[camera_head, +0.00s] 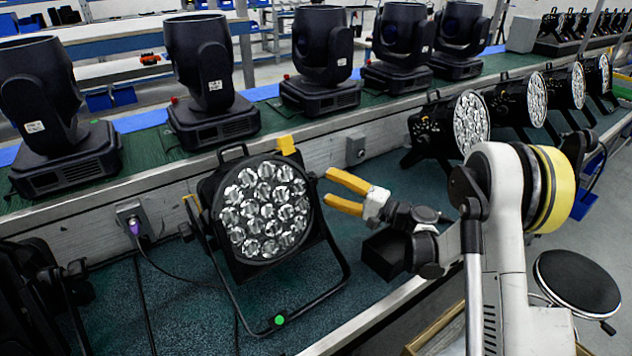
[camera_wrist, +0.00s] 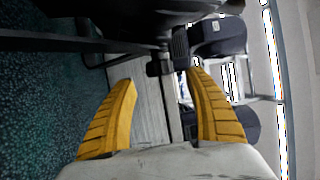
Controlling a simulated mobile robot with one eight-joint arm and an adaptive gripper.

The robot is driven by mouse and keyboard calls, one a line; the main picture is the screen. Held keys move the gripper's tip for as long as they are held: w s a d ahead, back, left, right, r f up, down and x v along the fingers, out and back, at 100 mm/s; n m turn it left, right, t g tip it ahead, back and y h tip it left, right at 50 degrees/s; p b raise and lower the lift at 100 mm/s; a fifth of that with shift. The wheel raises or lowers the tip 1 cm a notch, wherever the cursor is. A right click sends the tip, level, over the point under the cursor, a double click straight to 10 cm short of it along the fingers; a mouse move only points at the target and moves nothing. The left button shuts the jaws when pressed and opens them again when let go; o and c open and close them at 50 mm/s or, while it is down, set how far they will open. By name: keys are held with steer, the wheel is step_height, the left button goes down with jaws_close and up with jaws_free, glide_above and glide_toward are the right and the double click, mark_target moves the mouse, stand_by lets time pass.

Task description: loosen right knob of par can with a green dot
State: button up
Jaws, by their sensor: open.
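The par can (camera_head: 264,208) with the green dot (camera_head: 279,320) stands on the near bench, its lens cluster facing forward. The dot is on the lower bar of its black bracket. My gripper (camera_head: 327,189) is open at the par can's right side, with its yellow fingers pointing left towards the housing. The wrist view shows both fingers (camera_wrist: 161,79) spread with nothing between their pads. A dark knob-like part (camera_wrist: 181,44) lies just beyond the tips, beside the black bracket bar (camera_wrist: 80,40). In the head view I cannot make out the right knob clearly.
Several moving-head lights (camera_head: 210,70) stand on the raised shelf behind. More par cans (camera_head: 468,120) stand to the right along the bench. A cable with a purple plug (camera_head: 134,226) hangs left of the par can. A black stool (camera_head: 577,281) is at the lower right.

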steer(key=v, duration=0.6)
steer(key=s+r+n+g+h, duration=0.25)
steer(key=s+r+h, duration=0.5)
steer(key=s, duration=0.55)
steer(key=s+d+n+h, duration=0.1)
steer(key=s+d+h, duration=0.2)
steer(key=s, duration=0.3)
steer(key=s+d+n+h, duration=0.1)
steer(key=s+d+h, duration=0.1)
steer(key=s+d, duration=0.2)
steer(key=s+d+f+n+h, duration=0.1)
steer(key=s+d+h, duration=0.2)
steer(key=s, duration=0.6)
steer(key=shift+s+d+h, duration=0.35)
steer(key=shift+s+d, duration=0.05)
